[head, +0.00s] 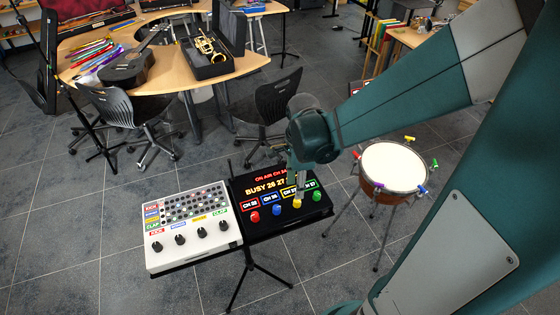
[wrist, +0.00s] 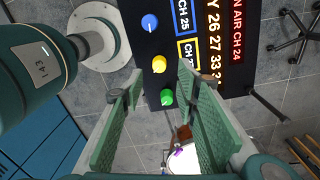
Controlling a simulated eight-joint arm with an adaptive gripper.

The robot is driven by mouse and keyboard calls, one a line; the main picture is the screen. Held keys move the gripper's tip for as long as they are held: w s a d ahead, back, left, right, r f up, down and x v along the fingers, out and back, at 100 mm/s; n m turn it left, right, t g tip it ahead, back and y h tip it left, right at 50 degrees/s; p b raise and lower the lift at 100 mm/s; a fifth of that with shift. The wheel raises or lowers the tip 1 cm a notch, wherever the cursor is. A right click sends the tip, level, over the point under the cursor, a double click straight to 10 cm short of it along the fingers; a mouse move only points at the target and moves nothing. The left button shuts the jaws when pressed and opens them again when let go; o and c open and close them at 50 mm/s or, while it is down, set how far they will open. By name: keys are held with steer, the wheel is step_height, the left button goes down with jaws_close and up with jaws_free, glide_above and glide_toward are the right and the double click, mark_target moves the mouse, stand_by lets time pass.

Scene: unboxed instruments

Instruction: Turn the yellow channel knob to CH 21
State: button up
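The yellow channel knob (head: 297,203) is on a black panel (head: 287,226), between a blue knob (head: 277,210) and a green knob (head: 317,196). In the wrist view the yellow knob (wrist: 159,64) appears between my fingertips, with a pale mark on top. My gripper (head: 298,185) points down over the panel near this knob. In the wrist view my gripper (wrist: 159,72) is open, with green pads apart. I cannot tell whether the fingertips reach down around the knob. The yellow-framed label (wrist: 187,52) reads CH 2-something; its last digit is hidden by a finger.
A red knob (head: 255,217) is at the panel's left. A white drum machine (head: 190,228) stands left, a drum (head: 394,167) right. The neighbouring blue and green knobs are close.

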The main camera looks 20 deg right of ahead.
mark_target(297, 202)
steer(key=shift+f, duration=0.2)
steer(key=shift+f, duration=0.1)
stand_by(0.4)
steer(key=shift+s+f+b, duration=0.1)
steer(key=shift+f+b, duration=0.55)
steer(key=shift+f, duration=3.1)
steer(key=c, duration=0.9)
